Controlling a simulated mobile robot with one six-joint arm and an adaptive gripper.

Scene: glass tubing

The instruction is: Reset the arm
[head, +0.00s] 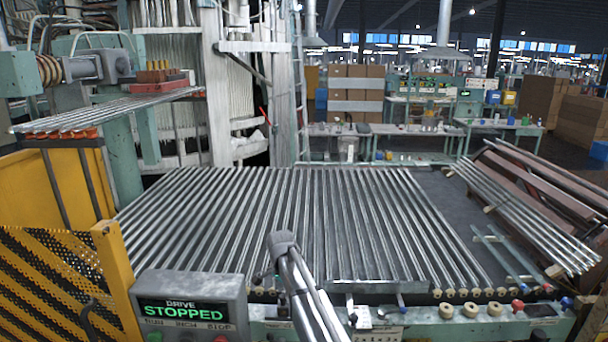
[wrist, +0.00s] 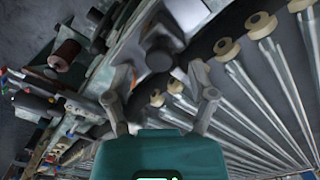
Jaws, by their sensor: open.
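My gripper (wrist: 158,72) shows in the wrist view with its two grey fingers spread apart and nothing held between them. A dark round knob and the edge of the machine lie beyond the fingers; I cannot tell how far off. In the head view my grey arm (head: 300,285) rises from the bottom edge at the centre, in front of the near edge of the tube bed. The gripper itself is not clearly visible there. Glass tubes (head: 330,220) lie in parallel rows on the bed, and their ends with cream rollers (wrist: 261,25) show in the wrist view.
A control box (head: 190,305) reading "DRIVE STOPPED" stands left of my arm. A yellow perforated guard (head: 60,280) is at far left. The machine's front rail (head: 440,325) with knobs runs along the near side. More tubes (head: 520,215) lie on a rack at right.

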